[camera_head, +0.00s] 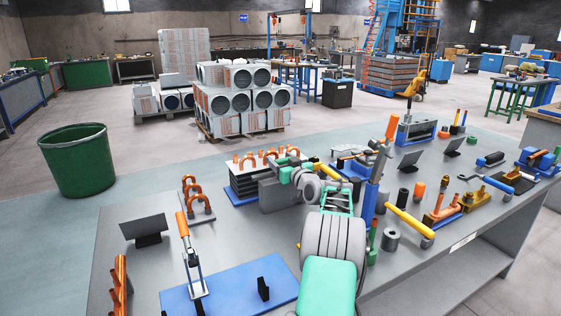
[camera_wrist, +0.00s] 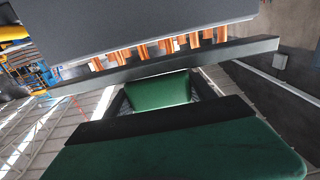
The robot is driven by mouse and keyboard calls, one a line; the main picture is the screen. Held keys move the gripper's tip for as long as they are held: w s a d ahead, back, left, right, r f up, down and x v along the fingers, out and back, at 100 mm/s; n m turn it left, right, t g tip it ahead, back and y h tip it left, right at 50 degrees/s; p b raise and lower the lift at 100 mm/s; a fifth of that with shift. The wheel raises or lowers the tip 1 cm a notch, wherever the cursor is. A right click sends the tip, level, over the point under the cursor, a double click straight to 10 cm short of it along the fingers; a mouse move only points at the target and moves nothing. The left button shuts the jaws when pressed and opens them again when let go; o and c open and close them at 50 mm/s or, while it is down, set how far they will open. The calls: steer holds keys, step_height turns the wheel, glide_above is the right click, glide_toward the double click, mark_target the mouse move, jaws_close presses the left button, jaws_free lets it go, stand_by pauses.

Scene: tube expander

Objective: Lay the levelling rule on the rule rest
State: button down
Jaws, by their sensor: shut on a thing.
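My gripper (camera_head: 283,168) is at the far side of the bench, beside the stack of plates with copper bends on top. In the wrist view its fingertips (camera_wrist: 160,75) are shut on a long grey bar, which I take for the levelling rule (camera_wrist: 235,53). The bar lies crosswise, in front of a row of copper tubes. In the head view my arm and gripper largely hide the bar. A grey block (camera_head: 280,195) stands just below my gripper. I cannot tell whether it is the rule rest, or whether the bar touches it.
The plate stack (camera_head: 250,185) with copper bends is close behind my gripper. A blue lever tool (camera_head: 372,185) stands right of my arm. A blue plate (camera_head: 230,290) with an orange-handled clamp is at the near left. Tools crowd the right side. Bare bench shows at left.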

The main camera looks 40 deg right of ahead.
steer(key=shift+f+b, duration=0.85)
steer(key=shift+b, duration=0.4)
stand_by(1.3)
steer(key=c, duration=0.5)
jaws_free()
steer(key=shift+o, duration=1.3)
steer(key=shift+f, duration=0.1)
step_height(320, 180, up, 6)
steer(key=p, duration=0.1)
